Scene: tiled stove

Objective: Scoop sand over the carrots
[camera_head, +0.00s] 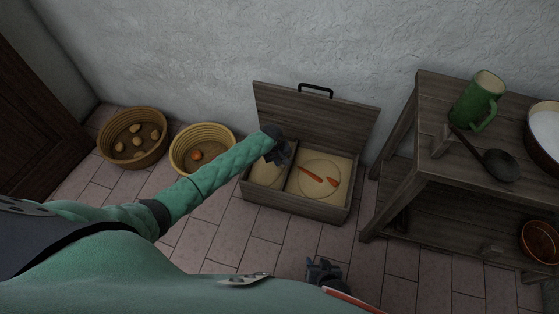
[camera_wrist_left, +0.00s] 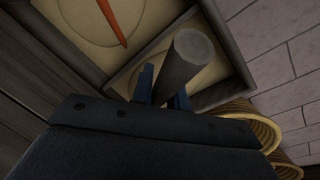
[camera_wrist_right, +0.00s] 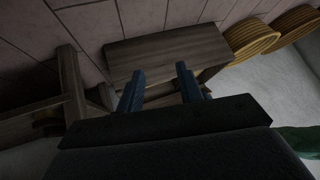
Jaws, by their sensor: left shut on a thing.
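A wooden box (camera_head: 291,205) with its lid (camera_head: 316,117) raised stands on the floor, split into two compartments. Two orange carrots (camera_head: 311,173) lie on the sand in the right compartment; one also shows in the left wrist view (camera_wrist_left: 112,20). The left compartment (camera_head: 264,174) holds sand. My left gripper (camera_head: 281,156) is over this left compartment, shut on a grey round handle (camera_wrist_left: 184,69). What the handle belongs to is hidden. My right gripper (camera_head: 325,270) is open and empty, in front of the box; its spread fingers show in the right wrist view (camera_wrist_right: 160,90).
Two wicker baskets with vegetables, one at far left (camera_head: 133,160) and one nearer (camera_head: 228,147), stand left of the box. A wooden table (camera_head: 440,110) at right bears a green mug (camera_head: 470,108), a dark ladle (camera_head: 500,165) and a white basin (camera_head: 531,133).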

